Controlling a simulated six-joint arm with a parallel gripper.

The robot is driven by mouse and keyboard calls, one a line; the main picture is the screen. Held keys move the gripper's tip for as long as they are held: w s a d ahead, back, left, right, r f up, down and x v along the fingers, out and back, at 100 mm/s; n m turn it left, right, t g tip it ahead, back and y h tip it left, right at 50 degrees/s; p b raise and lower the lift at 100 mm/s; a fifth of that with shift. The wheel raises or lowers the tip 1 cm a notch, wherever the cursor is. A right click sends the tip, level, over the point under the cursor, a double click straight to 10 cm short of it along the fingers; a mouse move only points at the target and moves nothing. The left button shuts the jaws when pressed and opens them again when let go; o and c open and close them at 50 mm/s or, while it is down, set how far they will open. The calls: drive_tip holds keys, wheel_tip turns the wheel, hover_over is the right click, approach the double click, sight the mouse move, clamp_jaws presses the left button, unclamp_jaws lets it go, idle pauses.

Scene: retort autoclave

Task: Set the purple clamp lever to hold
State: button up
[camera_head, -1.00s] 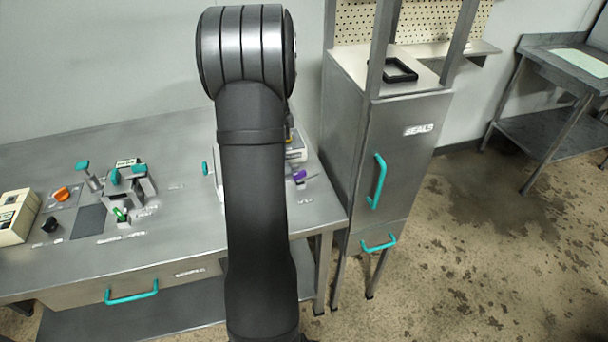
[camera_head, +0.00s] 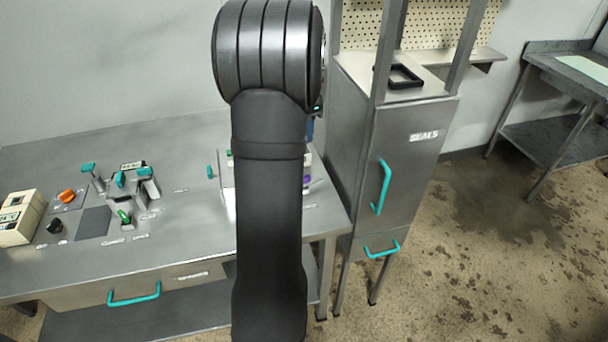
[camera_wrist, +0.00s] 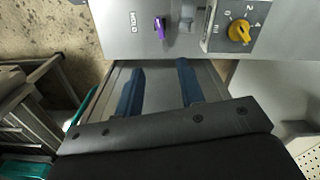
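The purple clamp lever (camera_wrist: 159,28) stands on a grey metal panel at the top of the wrist view, with a HOLD label (camera_wrist: 132,20) to its left. In the head view only a small purple part of the lever (camera_head: 306,181) shows beside my arm. My gripper (camera_wrist: 160,66) has its two blue fingers spread apart with nothing between them. The fingers point toward the panel, and the lever lies beyond the fingertips, roughly in line with the gap. My arm hides most of the device in the head view.
A yellow knob (camera_wrist: 240,32) on a numbered dial box is right of the lever. A tall SEALS cabinet (camera_head: 405,165) stands right of the bench (camera_head: 190,220). Teal-handled clamps (camera_head: 125,178), an orange knob (camera_head: 67,196) and a cream box (camera_head: 20,216) are on the bench's left.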

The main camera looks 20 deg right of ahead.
wheel_tip(320, 180, down, 17)
drive_tip(key=shift+f, duration=0.1)
idle(0.3)
clamp_jaws()
